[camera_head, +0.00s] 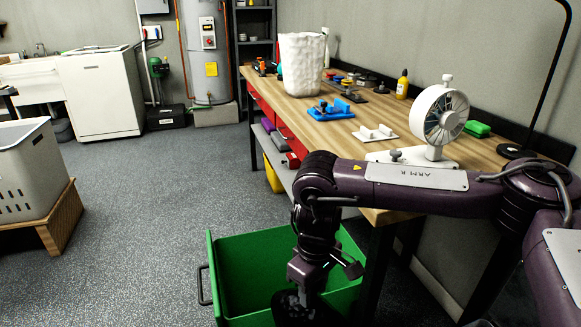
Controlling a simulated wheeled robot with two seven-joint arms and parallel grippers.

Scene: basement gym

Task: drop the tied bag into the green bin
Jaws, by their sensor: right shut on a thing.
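The green bin (240,252) is open-topped and stands on the floor at the bottom middle, beside the workbench. My right arm reaches across the bench corner and down over the bin. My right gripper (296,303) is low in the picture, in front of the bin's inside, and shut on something. A dark shape at the gripper's lower end blends with the fingers, so the outline of the tied bag cannot be made out clearly. Whether it touches the bin floor cannot be told. My left gripper is not in view.
The wooden workbench (372,140) runs along the right, holding a white fan (440,115), a white crumpled-looking container (302,65) and small tools. A grey laundry basket (25,170) sits on a wooden stand at left. The floor left of the bin is clear.

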